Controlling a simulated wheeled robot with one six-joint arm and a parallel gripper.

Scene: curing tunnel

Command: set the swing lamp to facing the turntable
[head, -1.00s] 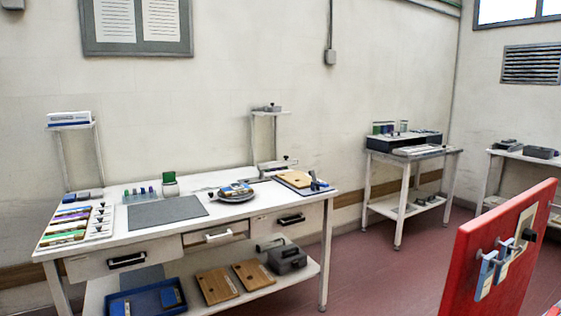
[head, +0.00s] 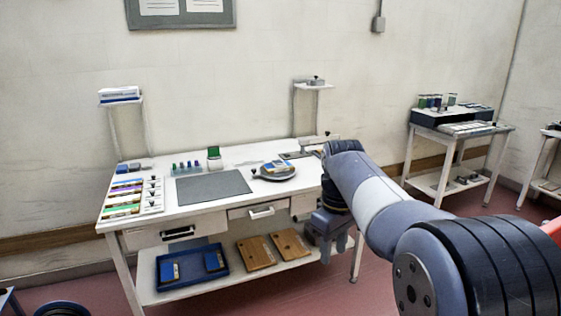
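The turntable (head: 274,175) is a round grey disc on the white bench, right of the grey mat, with a blue and yellow piece on it. A low pale arm-like fixture with a dark knob (head: 316,143) stands at the bench's back right; it may be the swing lamp, but it is small and partly hidden by my arm, so its facing is unclear. My gripper (head: 333,250) hangs fingers-down in front of the bench's right end, apart from the turntable and fixture. Its fingers look spread, with nothing seen between them.
The grey mat (head: 213,187), sample tray (head: 153,195) and small bottles lie on the bench (head: 190,216). Its lower shelf holds a blue tray (head: 192,281) and wooden boards (head: 257,253). A second table (head: 462,131) stands right. My arm covers the bench's right end.

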